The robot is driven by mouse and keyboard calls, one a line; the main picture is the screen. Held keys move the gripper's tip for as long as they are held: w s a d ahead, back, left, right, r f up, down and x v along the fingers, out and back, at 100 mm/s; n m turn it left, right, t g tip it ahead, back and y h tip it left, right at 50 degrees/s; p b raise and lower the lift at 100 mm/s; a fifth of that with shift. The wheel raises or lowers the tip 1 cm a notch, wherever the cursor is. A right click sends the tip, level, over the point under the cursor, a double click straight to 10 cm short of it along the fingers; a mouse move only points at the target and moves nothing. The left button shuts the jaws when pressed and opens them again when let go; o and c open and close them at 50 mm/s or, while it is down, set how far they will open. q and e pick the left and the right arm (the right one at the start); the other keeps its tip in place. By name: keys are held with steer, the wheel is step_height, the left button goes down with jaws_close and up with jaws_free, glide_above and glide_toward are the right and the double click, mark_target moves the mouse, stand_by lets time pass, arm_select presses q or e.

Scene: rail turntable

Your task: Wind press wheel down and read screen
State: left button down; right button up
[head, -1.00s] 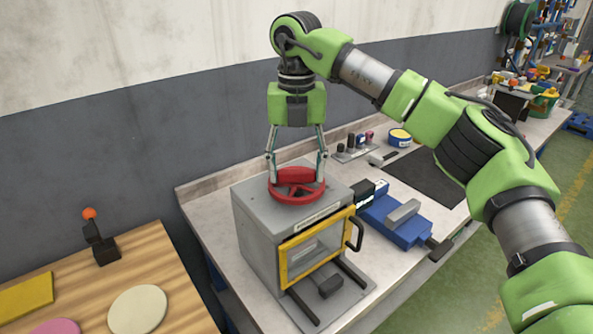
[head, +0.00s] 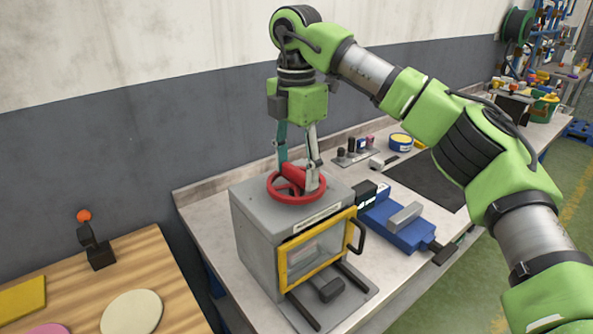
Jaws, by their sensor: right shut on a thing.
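The red press wheel (head: 283,198) lies flat on top of a grey press box (head: 252,216). My right gripper (head: 297,183) points straight down and is shut on the wheel's raised red crossbar. The box front has a yellow-framed clear window (head: 318,250) with a black handle (head: 356,236) at its right. A dark block (head: 330,290) stands on the base in front of the window. A small dark unit (head: 366,190) with a light face sits beside the box; I cannot read anything on it. My left gripper is not in view.
A blue vise (head: 400,226) stands right of the press. Behind it are a small rack of pegs (head: 352,152), a yellow-blue tin (head: 400,140) and a dark mat (head: 432,178). A wooden table (head: 180,296) at left holds a black lever with an orange knob (head: 84,216).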

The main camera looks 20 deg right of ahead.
mark_target(296, 169)
steer(key=shift+m+b, duration=0.3)
steer(key=shift+m, duration=0.8)
steer(key=o, duration=1.1)
steer(key=shift+r, duration=0.1)
step_height(296, 169, up, 12)
